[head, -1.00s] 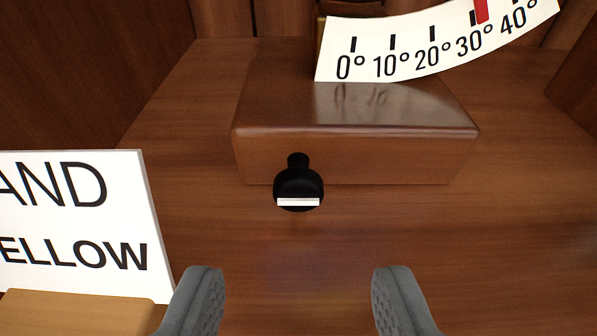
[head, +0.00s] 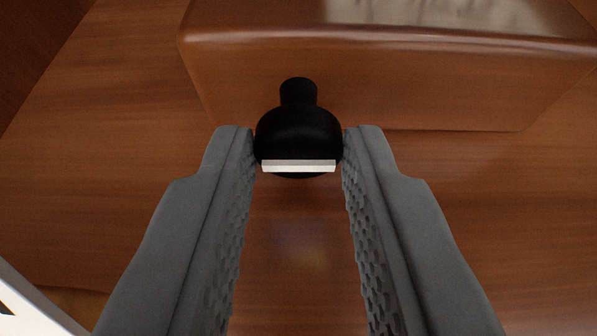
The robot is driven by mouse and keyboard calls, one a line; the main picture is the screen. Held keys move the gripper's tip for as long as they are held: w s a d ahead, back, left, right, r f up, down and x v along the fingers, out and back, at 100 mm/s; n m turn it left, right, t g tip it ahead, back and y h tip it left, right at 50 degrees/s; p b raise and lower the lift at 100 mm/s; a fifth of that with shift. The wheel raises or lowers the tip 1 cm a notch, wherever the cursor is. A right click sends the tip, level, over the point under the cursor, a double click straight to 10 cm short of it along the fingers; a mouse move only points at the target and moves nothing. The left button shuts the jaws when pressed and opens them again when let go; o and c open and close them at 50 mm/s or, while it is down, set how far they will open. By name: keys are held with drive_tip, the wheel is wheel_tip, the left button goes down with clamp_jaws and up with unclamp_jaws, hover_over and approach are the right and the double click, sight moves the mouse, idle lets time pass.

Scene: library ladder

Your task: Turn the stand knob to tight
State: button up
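The stand knob (head: 298,130) is black and rounded, with a short neck running back to the front face of a brown wooden block (head: 400,85). A white bar on the knob's near face lies level across the picture. My gripper (head: 298,152) has its two grey, textured fingers on either side of the knob. The fingertips are up against its left and right sides with no clear gap, so it appears shut on the knob. The knob's sides are partly hidden by the fingertips.
The block stands on a brown wooden surface (head: 110,160), which is clear around the fingers. The corner of a white sign (head: 35,305) shows at the lower left, near my left finger.

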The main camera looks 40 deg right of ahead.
drive_tip(key=shift+c, duration=1)
drive_tip(key=shift+t, duration=0.3)
drive_tip(key=shift+s+d+m+t+y, duration=0.1)
drive_tip(key=shift+m+t+y, duration=0.3)
drive_tip(key=shift+m, duration=0.55)
drive_tip(key=shift+s+d+m+t+y, duration=0.1)
drive_tip(key=shift+m+t+y, duration=0.3)
drive_tip(key=shift+m, duration=0.55)
drive_tip(key=o, duration=1)
